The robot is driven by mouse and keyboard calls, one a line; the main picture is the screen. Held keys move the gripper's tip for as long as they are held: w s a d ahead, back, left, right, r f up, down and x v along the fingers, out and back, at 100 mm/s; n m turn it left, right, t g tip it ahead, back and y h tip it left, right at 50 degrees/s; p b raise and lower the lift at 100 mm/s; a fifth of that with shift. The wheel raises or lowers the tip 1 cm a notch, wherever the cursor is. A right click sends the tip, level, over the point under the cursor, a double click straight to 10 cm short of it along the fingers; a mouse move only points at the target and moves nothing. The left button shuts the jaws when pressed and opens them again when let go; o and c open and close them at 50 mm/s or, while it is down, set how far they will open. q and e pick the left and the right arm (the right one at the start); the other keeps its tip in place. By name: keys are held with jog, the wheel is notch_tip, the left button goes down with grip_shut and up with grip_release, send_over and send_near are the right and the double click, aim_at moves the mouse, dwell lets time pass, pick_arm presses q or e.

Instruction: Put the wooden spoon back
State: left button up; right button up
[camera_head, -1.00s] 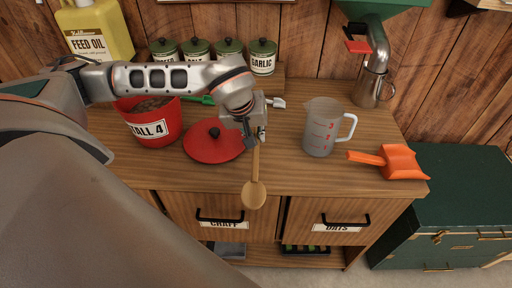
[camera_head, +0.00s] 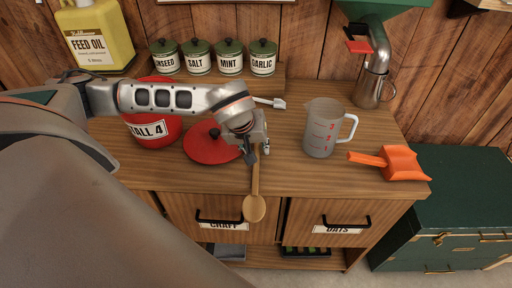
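The wooden spoon (camera_head: 255,206) hangs bowl-down in front of the counter's front edge, its bowl over the drawer front below. My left gripper (camera_head: 258,153) is shut on the upper part of its handle, and the spoon's top end is hidden by the gripper. The gripper is above the counter near its front edge, just right of the red lid (camera_head: 211,146) with a black knob. My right gripper is not in view.
A measuring jug (camera_head: 320,128) and orange scoop (camera_head: 395,163) stand right on the counter (camera_head: 300,175). Several labelled canisters (camera_head: 229,58) and a feed oil jug (camera_head: 97,38) are behind. A metal cup (camera_head: 368,88) sits under a spout.

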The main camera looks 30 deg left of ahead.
pick_arm(q)
jog(key=shift+r, duration=0.25)
jog(key=v, duration=1.2)
jog(key=shift+p, duration=0.4)
jog(key=shift+f, duration=0.1)
